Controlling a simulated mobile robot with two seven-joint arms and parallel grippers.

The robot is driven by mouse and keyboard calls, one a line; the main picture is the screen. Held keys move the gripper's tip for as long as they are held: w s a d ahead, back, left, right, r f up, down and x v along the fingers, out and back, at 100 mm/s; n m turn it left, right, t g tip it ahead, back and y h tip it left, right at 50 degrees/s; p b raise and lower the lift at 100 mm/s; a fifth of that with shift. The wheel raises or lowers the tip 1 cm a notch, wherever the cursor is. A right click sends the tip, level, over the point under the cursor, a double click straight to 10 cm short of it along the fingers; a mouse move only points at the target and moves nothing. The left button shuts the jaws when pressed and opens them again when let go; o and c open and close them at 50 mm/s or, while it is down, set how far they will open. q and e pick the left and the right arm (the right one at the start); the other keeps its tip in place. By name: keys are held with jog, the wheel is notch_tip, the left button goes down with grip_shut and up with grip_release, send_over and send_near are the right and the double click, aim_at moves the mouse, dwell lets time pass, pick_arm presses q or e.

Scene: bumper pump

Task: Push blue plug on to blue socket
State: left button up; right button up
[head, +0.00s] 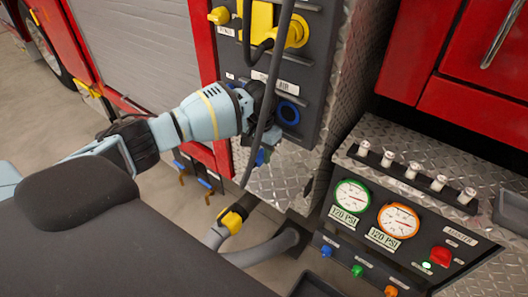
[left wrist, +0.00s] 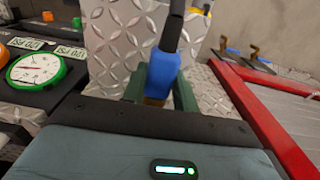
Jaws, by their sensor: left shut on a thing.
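The blue socket (head: 288,112) is a dark opening with a blue ring, low on the dark side panel in the head view. My left gripper (head: 264,153) is in front of the panel, left of the socket and apart from it. The blue plug (head: 260,157) shows only as a small patch below my wrist in the head view, largely hidden. In the left wrist view, the blue plug (left wrist: 164,76) with its black cable sits between the green fingers of my left gripper (left wrist: 159,92), which is shut on it. My right gripper is not in view.
A yellow plug (head: 295,32) sits in the panel's upper part. A dark cable (head: 268,100) hangs in front of my wrist. A pump console (head: 408,240) with two gauges stands at right. Grey hoses (head: 265,249) lie below. A diamond-plate surface (head: 270,180) is under the panel.

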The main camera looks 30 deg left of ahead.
pick_arm(q)
jog(key=s+d+r, duration=0.4)
jog(key=s+d, duration=0.2)
jog(key=s, duration=0.3)
jog(key=s+d+r, duration=0.5)
jog(key=s, duration=0.4)
jog(key=shift+s+d+n, duration=0.25)
jog(key=shift+d+n, duration=0.15)
jog(key=shift+d+r, duration=0.1)
